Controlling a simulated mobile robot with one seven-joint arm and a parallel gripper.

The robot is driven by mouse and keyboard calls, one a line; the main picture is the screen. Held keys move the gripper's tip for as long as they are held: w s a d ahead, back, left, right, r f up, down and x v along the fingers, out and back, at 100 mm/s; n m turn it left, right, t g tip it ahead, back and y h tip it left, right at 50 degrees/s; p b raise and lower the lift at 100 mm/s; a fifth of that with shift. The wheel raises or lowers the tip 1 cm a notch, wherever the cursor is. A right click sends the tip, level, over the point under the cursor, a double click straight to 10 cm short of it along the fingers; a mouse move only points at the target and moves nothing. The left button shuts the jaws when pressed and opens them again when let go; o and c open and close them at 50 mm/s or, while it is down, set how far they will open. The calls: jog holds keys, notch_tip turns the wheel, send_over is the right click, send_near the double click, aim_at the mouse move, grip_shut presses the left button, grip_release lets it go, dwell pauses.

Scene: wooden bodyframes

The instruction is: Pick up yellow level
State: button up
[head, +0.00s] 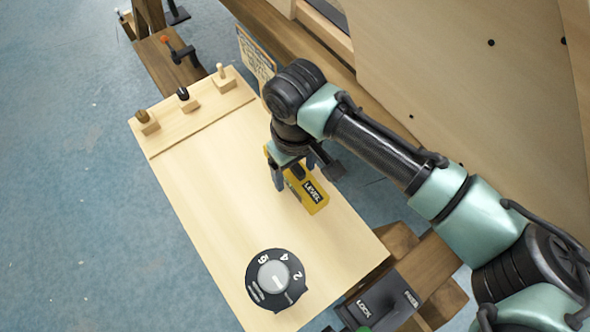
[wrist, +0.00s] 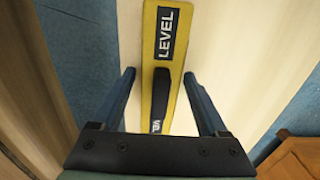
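The yellow level (head: 314,196) lies on the light wooden board, below my gripper in the head view. In the wrist view the level (wrist: 178,22) runs away from me between the fingers, with a black "LEVEL" label and a dark strip along its middle. My gripper (head: 293,178) points down over the level's near-wall end. In the wrist view my gripper (wrist: 158,85) is open, with one finger on each side of the level and visible gaps to it. Part of the level is hidden by my gripper's palm.
The wooden board (head: 215,170) has clear room left of the level. A black dial (head: 274,279) with numbers sits at its near end. Several small pegs on blocks (head: 222,78) stand at its far end. A black "LOCK" device (head: 380,300) is at the lower right.

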grip_shut()
jog(key=shift+r, duration=0.1)
